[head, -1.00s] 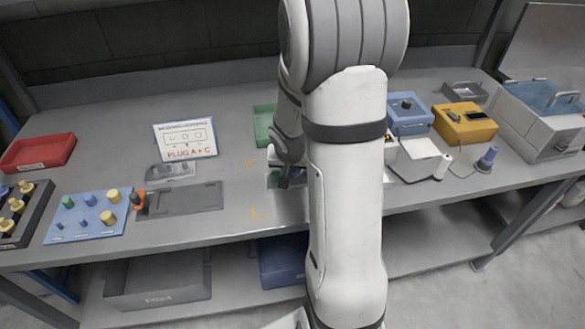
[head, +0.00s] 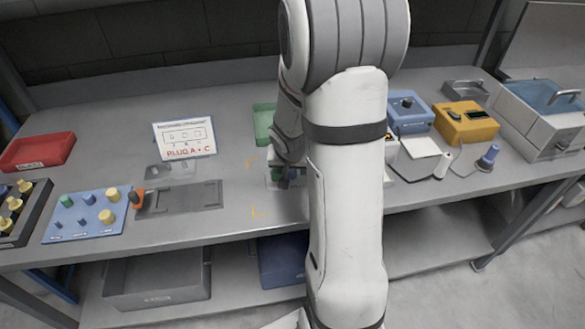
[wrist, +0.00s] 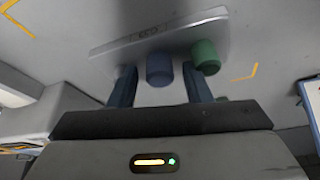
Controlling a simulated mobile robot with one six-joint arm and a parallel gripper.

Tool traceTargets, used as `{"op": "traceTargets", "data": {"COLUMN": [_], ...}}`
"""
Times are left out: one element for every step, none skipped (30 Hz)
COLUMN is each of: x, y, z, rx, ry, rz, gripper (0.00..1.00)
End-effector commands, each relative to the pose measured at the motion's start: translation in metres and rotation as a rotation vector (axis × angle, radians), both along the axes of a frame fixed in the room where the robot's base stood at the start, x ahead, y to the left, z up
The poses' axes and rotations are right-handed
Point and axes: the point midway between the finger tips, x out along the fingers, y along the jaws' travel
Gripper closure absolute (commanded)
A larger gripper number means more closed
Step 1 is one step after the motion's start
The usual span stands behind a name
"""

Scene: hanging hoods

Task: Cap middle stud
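A pale plate (wrist: 215,28) with a raised label lies under my gripper (wrist: 160,88) in the wrist view. A blue cap (wrist: 158,68) stands near the plate's middle, and a green cap (wrist: 205,57) stands to its right near the end. My gripper's fingers are open, one on each side of the blue cap, with a visible gap at both sides. The green cap is just beyond the right finger. In the head view my arm hides much of the plate. A blue board (head: 75,231) at the left holds several green, blue and yellow plugs.
A card (head: 184,138) reading "PLUG A + C" stands left of my arm. A red bin (head: 38,150) and dark rack (head: 30,225) are far left. A green bin (head: 263,122) is behind my gripper; blue (head: 408,112) and yellow (head: 465,124) boxes stand right.

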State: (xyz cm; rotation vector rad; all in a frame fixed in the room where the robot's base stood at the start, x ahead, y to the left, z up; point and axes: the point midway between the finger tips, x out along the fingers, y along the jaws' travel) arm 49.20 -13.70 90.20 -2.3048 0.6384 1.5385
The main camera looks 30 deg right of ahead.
Motion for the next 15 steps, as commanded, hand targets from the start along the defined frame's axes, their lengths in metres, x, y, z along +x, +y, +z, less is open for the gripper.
{"op": "traceTargets", "data": {"x": [0.000,0.000,0.000,0.000,0.000,-0.001,-0.001,-0.002,-0.003,-0.005,-0.006,-0.008,-0.010,-0.012,-0.014], "y": [0.000,0.000,0.000,0.000,0.000,0.000,0.000,0.001,0.002,0.002,0.004,0.005,0.006,0.007,0.009], "z": [0.000,0.000,0.000,0.000,0.000,0.002,0.004,0.007,0.012,0.016,0.021,0.028,0.033,0.037,0.044], "rx": [0.000,0.000,0.000,0.000,-0.001,-0.001,-0.001,0.000,-0.001,-0.002,-0.001,-0.001,-0.001,-0.002,-0.001], "ry": [0.000,0.001,0.001,0.001,0.000,0.000,-0.001,-0.001,-0.003,-0.002,-0.003,-0.004,-0.004,-0.004,-0.005], "rz": [0.000,0.000,0.000,0.000,0.000,0.000,0.000,-0.001,-0.001,-0.001,-0.001,-0.001,-0.001,-0.001,-0.001], "gripper": [0.50,0.50,0.50,0.50,0.50,0.50,0.50,0.50,0.50,0.50,0.50,0.50,0.50,0.50,0.50]}}
